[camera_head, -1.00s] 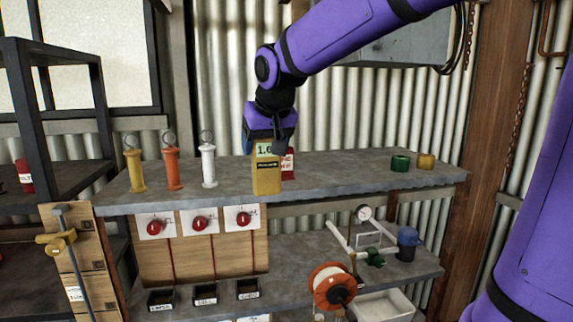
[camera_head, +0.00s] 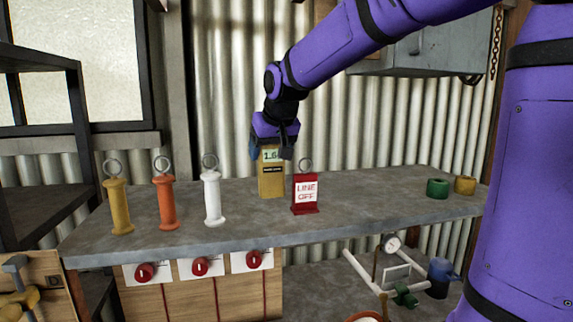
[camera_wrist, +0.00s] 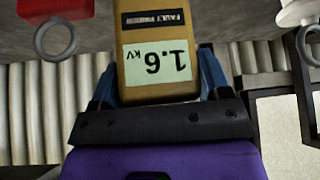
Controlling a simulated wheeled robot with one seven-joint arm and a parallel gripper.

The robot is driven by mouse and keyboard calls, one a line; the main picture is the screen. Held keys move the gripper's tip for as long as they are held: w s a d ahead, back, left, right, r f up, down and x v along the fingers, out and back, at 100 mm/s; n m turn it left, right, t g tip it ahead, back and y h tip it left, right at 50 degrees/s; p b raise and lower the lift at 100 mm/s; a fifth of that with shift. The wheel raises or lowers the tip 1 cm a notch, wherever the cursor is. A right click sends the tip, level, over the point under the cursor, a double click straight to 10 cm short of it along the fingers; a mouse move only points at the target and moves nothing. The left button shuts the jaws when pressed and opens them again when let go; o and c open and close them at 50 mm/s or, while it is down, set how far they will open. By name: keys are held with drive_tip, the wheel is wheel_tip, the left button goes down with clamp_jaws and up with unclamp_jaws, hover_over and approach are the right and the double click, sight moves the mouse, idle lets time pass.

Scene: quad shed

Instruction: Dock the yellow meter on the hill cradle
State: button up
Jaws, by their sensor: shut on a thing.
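The yellow meter (camera_head: 271,180) is a box with a pale display reading about 1.6 kV; the display also shows large in the wrist view, where the meter (camera_wrist: 158,88) appears upside down. My gripper (camera_head: 273,150) is shut on its upper part from above. The meter is upright over the grey bench top, behind and left of the red LINE OFF sign; I cannot tell whether its base touches the bench. I cannot make out a cradle marked as the hill one in these views.
The red LINE OFF sign (camera_head: 305,194) stands close right of the meter. Yellow (camera_head: 119,206), orange (camera_head: 165,202) and white (camera_head: 213,197) ringed posts stand to the left. Corrugated wall is behind.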

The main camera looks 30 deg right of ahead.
drive_tip(key=w+d+f, duration=0.4)
drive_tip(key=w+d, duration=0.2)
drive_tip(key=d, duration=0.1)
drive_tip(key=shift+w+d+f, duration=0.15)
drive_tip(key=shift+w+f, duration=0.05)
idle(0.3)
drive_tip(key=o, duration=1.1)
drive_tip(key=shift+f, duration=0.1)
